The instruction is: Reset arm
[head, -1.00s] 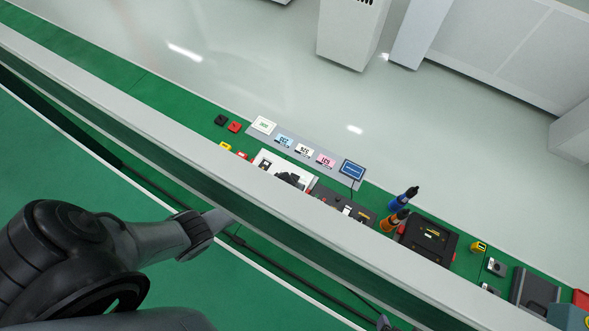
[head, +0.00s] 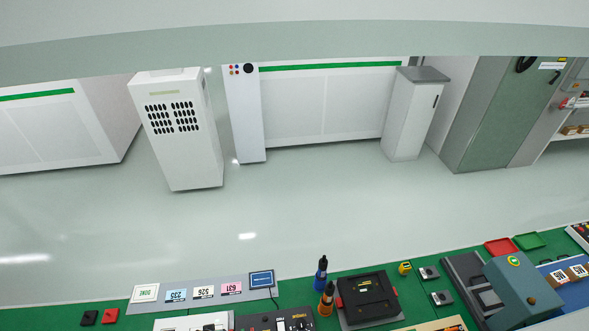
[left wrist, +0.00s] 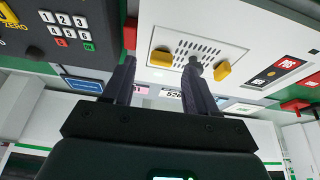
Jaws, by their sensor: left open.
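My left gripper (left wrist: 160,85) shows in the left wrist view with its two dark fingers apart and nothing between them. Beyond the fingers is a white panel (left wrist: 222,50) with a slotted grille and two yellow knobs. I cannot tell whether the fingertips touch it. No gripper shows in the head view, and my right gripper is in no view.
A green bench along the bottom of the head view holds a black case (head: 368,298), a blue bottle (head: 321,271), an orange bottle (head: 326,301), a small screen (head: 262,280) and a grey-green machine (head: 522,288). White cabinets (head: 178,130) stand across the open floor (head: 330,210).

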